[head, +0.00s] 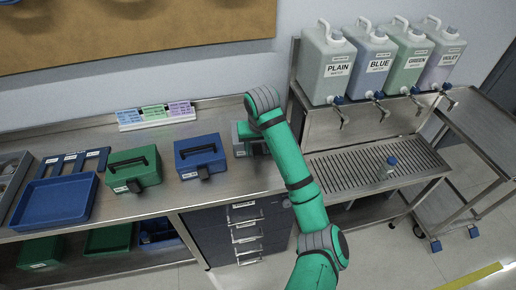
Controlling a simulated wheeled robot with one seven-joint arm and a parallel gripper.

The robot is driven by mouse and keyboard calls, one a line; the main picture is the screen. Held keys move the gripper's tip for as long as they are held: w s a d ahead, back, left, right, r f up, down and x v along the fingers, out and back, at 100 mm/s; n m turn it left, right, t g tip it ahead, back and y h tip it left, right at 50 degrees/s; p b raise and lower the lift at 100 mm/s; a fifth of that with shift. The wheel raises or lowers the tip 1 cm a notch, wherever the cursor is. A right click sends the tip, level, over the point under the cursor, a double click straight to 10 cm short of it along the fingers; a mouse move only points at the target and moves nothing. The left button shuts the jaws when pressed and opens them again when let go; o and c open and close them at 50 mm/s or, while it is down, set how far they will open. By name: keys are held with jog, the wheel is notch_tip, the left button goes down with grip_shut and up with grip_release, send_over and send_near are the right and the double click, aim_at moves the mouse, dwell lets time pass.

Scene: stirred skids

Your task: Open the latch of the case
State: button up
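Three cases stand in a row on the steel bench. A green case (146,174) with a dark handle is at left, and a blue case (211,163) with a dark handle is in the middle. Each has a small dark latch piece low on its front. A grey case (241,138) is at right, partly hidden behind my green arm. Its latch is not clear in this view. The end of my arm is over or beside the grey case. My gripper is hidden behind my own arm, so its fingers and any contact with the case do not show.
A blue tray (52,203) lies at the bench's left. Small label cards (156,115) stand at the back. A steel cart (486,125) stands far right.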

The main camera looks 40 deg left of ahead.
jog(key=v, duration=1)
jog(key=shift+r, duration=0.35)
jog(key=shift+s, duration=0.1)
